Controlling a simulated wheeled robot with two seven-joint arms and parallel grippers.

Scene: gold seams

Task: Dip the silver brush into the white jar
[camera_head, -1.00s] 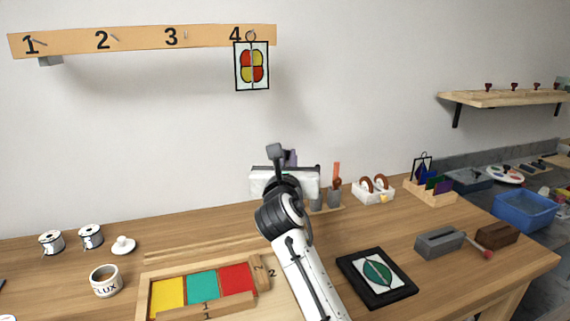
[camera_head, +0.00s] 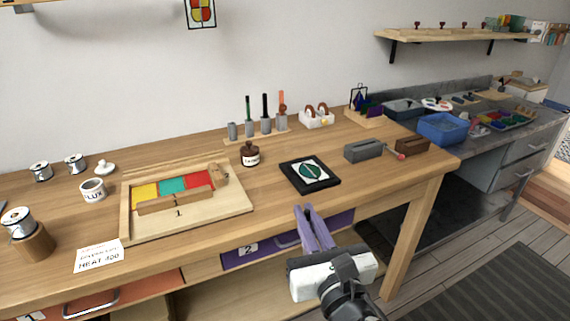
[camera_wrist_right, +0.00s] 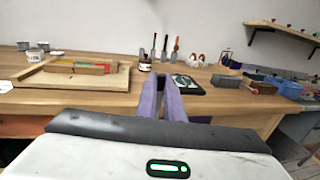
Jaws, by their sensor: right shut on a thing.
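The white jar (camera_head: 93,190), lettered FLUX, stands open at the left of the bench; it also shows in the right wrist view (camera_wrist_right: 35,55). Its white knobbed lid (camera_head: 104,168) lies behind it. My right gripper (camera_head: 312,228) is in front of the bench's front edge, far right of the jar. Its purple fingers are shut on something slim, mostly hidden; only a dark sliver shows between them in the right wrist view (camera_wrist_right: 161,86). I take it for the silver brush, as the leftmost cup (camera_head: 232,131) of the brush rack has no handle. My left gripper is out of view.
A brown bottle (camera_head: 250,154) stands before the brush rack (camera_head: 258,136), which holds green, black and orange handles. A wooden tray (camera_head: 235,203) with coloured panels lies between the jar and my gripper. A black framed piece (camera_head: 310,174) lies nearer. A card (camera_head: 99,257) lies front left.

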